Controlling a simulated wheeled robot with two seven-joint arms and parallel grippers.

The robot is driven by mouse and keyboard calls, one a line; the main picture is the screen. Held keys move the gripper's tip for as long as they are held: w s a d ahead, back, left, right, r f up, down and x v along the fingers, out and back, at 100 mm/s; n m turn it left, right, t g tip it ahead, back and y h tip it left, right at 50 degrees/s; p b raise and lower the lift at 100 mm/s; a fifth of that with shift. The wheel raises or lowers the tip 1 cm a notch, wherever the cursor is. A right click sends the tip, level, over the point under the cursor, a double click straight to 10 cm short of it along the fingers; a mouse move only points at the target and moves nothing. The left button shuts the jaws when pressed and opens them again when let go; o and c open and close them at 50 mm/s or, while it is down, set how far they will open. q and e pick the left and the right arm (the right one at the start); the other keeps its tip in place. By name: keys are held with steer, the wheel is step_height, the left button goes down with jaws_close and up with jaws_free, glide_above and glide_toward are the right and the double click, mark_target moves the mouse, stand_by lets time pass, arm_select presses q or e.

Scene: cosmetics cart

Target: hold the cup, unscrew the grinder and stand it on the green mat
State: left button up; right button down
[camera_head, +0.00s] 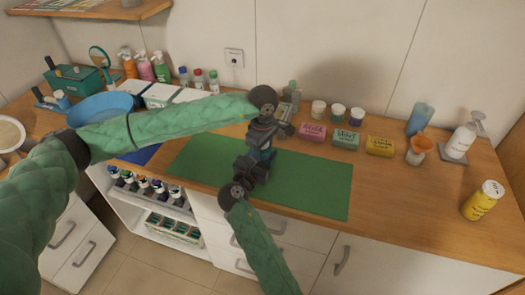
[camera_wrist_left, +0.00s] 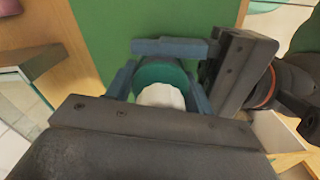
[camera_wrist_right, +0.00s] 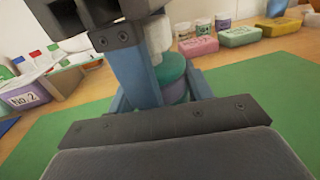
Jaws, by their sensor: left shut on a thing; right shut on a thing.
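The cup and grinder stand together between my two grippers over the green mat (camera_head: 310,185), mostly hidden in the head view. In the right wrist view a purple lower part, which looks like the cup (camera_wrist_right: 176,92), sits below a green band and a white upper part, which looks like the grinder (camera_wrist_right: 158,38). The left wrist view shows the grinder's white top (camera_wrist_left: 161,96) inside a green ring. My left gripper (camera_head: 265,147) is shut around the upper part from above. My right gripper (camera_head: 260,166) is shut around the lower part from the front. Contact with the mat is hidden.
Pink, green and yellow soap packs (camera_head: 345,140) stand behind the mat, with small jars behind them. A pump bottle (camera_head: 461,140) and yellow bottle (camera_head: 482,200) stand at the right. A blue bowl (camera_head: 100,108) is at the left. The mat's right part is clear.

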arm_select(q)
steer(key=n, duration=0.3)
steer(key=shift+r, duration=0.1)
arm_select(e)
steer(key=shift+f, duration=0.1)
stand_by(0.8)
arm_select(q)
steer(key=o, duration=1.1)
steer(key=shift+c, duration=0.2)
steer(key=shift+r, duration=2.2)
arm_select(e)
steer(key=c, duration=0.5)
jaws_free()
